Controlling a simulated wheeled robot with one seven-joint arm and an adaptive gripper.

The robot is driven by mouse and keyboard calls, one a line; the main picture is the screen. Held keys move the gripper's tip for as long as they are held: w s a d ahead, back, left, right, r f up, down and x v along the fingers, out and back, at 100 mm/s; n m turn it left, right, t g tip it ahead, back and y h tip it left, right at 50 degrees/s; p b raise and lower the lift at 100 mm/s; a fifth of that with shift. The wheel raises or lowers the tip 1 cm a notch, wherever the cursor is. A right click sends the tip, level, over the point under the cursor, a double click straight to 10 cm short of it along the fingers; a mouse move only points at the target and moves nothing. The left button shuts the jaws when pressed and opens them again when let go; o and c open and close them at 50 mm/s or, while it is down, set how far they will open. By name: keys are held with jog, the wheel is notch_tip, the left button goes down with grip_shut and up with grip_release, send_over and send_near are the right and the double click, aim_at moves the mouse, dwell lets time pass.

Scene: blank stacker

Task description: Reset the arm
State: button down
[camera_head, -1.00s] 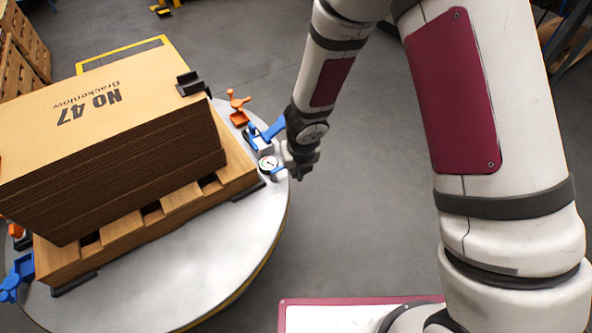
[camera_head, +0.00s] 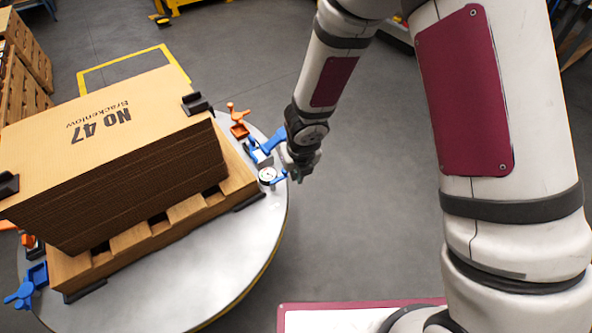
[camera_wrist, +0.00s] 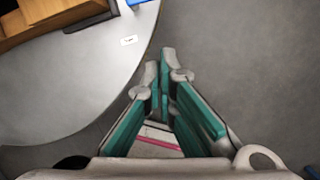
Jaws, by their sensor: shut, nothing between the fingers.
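My gripper (camera_head: 300,172) hangs beside the right edge of the round grey turntable (camera_head: 215,270), close to a white dial gauge (camera_head: 268,175) and a blue clamp (camera_head: 268,140). In the wrist view my gripper (camera_wrist: 165,55) points over the turntable's curved edge (camera_wrist: 95,115) and the grey floor (camera_wrist: 245,60). Its green-padded fingers come together at the tips, with nothing between them. In the head view the fingertips are small and partly dark. Whether the gripper touches the gauge or clamp cannot be told.
A stack of cardboard blanks (camera_head: 95,115) marked "No 47 Brackenlow" lies on a wooden pallet (camera_head: 185,212) on the turntable. An orange clamp (camera_head: 238,125) and another blue clamp (camera_head: 25,288) sit at the rim. Open floor (camera_head: 370,210) lies to the right.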

jog(key=w+d+r+m+t+h, duration=0.2)
jog(key=w+d+r+m+h, duration=0.1)
jog(key=d+r+m, duration=0.9)
jog(key=s+d+r+m+h, duration=0.1)
jog(key=s+d+r+m, duration=0.35)
jog(key=r, duration=0.25)
jog(key=s+d+r+m+h, duration=0.2)
jog(key=s+d+r+m, duration=0.2)
jog(key=r+m, duration=0.15)
jog(key=s+d+r+m+g+y, duration=0.1)
jog(key=s+d+r+m, duration=0.15)
jog(key=s+m, duration=0.3)
jog(key=s+d+r+m+g, duration=0.1)
jog(key=s+r+m+g, duration=0.2)
jog(key=s, duration=0.4)
jog(key=s+a+r+m+y, duration=0.1)
jog(key=s+a+m+y, duration=0.35)
jog(key=s+m, duration=0.6)
notch_tip(320, 180, up, 19)
jog(key=s+n+t+p, duration=0.1)
jog(key=s+t+p, duration=0.1)
jog(key=p, duration=1.5)
jog(key=shift+a+r+t, duration=0.2)
jog(key=shift+a+t, duration=0.1)
jog(key=shift+t, duration=0.5)
